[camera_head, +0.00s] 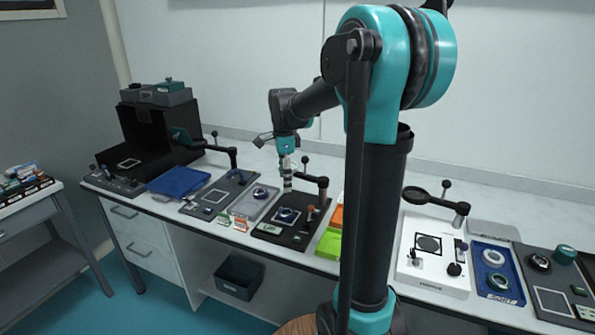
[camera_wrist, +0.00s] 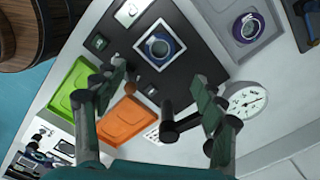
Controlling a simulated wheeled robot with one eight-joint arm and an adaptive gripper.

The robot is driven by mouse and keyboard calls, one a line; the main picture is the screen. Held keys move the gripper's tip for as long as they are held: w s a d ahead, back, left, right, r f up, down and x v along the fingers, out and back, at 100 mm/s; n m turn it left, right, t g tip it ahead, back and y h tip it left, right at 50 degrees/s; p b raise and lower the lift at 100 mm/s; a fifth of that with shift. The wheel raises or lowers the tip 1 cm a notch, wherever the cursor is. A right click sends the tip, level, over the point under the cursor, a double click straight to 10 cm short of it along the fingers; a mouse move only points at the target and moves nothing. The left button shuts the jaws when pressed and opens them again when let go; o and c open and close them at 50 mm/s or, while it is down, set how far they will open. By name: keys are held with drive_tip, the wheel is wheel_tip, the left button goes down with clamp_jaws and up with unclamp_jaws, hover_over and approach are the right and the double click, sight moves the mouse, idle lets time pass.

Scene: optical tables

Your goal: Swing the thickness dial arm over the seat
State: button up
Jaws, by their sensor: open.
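The black thickness station (camera_head: 268,232) stands mid-bench. Its square seat (camera_wrist: 146,52) has a white border and holds a blue-rimmed round piece (camera_wrist: 161,46). The thickness dial (camera_wrist: 246,99) has a white face and lies off to the side of the seat, over the pale bench top in the wrist view. Its dark arm (camera_head: 313,179) meets a post at the station's right in the head view. A dark knob (camera_wrist: 168,131) sticks up towards the wrist camera. My gripper (camera_wrist: 157,92) is open above the station, its fingers on either side of the knob, holding nothing. It also shows in the head view (camera_head: 288,180).
Orange (camera_wrist: 122,122) and green (camera_wrist: 78,86) trays lie beside the station. A grey tray (camera_head: 255,203) with a round piece stands to its left. Further right is a white station (camera_head: 432,282) with a magnifier arm (camera_head: 418,195). Tall posts on neighbouring stations leave little free room.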

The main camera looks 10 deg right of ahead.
drive_tip(key=shift+c, duration=0.2)
drive_tip(key=shift+w+d+r, duration=0.1)
drive_tip(key=shift+w, duration=0.1)
drive_tip(key=shift+c, duration=1.2)
drive_tip(key=w+d+r+n+h, duration=0.1)
drive_tip(key=w+d+r, duration=0.1)
drive_tip(key=w, duration=0.3)
drive_tip(key=w+d+r+n+h, duration=0.1)
drive_tip(key=w+d+r, duration=0.2)
drive_tip(key=w, duration=0.2)
drive_tip(key=w+d+r+n+t+h, duration=0.1)
drive_tip(key=w+d+r+n, duration=0.1)
drive_tip(key=w, duration=0.4)
drive_tip(key=shift+d+r+h, duration=0.15)
drive_tip(key=shift+d+h, duration=0.15)
drive_tip(key=shift+d, duration=0.1)
clamp_jaws()
drive_tip(key=w+x, duration=0.1)
drive_tip(key=x, duration=0.9)
drive_tip(key=shift+s+a+r, duration=0.1)
drive_tip(key=shift+s+a, duration=0.3)
drive_tip(key=shift+a, duration=0.45)
drive_tip(key=shift+s+a+r, duration=0.1)
drive_tip(key=shift+s+a, duration=0.35)
drive_tip(key=shift+a, duration=0.4)
drive_tip(key=shift+n, duration=0.3)
